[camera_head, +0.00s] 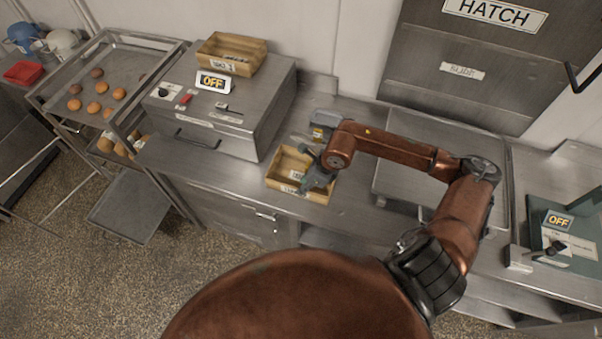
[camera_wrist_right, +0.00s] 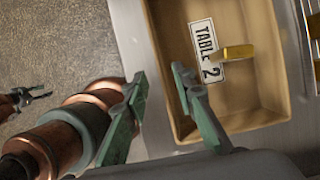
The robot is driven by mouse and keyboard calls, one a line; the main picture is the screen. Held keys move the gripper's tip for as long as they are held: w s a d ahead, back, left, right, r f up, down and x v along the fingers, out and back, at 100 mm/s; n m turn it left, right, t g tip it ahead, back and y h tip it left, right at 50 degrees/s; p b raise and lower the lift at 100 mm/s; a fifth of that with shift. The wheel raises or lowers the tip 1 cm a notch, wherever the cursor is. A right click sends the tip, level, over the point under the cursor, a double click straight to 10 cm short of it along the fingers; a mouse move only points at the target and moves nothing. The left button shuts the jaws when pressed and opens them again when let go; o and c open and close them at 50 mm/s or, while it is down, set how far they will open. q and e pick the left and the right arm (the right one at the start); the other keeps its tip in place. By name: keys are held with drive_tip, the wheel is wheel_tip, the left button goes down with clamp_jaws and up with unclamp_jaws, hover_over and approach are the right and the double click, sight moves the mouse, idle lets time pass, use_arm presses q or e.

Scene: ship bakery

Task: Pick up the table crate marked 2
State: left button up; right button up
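The crate marked TABLE 2 (camera_wrist_right: 262,60) is an open tan box with its label and a small yellow piece in it. In the head view the crate (camera_head: 273,177) sits on the steel counter, partly hidden by my right gripper (camera_head: 316,176). In the right wrist view my right gripper (camera_wrist_right: 158,75) is open, its two fingers apart on either side of the crate's near wall. Whether they touch the wall is unclear. My left gripper (camera_wrist_right: 32,97) shows small at the left edge of the wrist view, fingers apart and empty, over the floor. It is outside the head view.
A rack tray (camera_head: 130,65) holds several buns. A steel plate (camera_head: 400,180) lies right of the crate. A hatch (camera_head: 475,75) is behind.

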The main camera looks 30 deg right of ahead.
sight(296, 195)
drive_tip(key=shift+x, duration=0.95)
drive_tip(key=x, duration=0.2)
drive_tip(key=p+x, duration=0.1)
drive_tip(key=x, duration=0.1)
drive_tip(key=shift+w+a+f+p, duration=0.2)
drive_tip(key=shift+w+f+p, duration=0.05)
drive_tip(key=shift+w+p, duration=0.1)
drive_tip(key=shift+c, duration=0.2)
clamp_jaws()
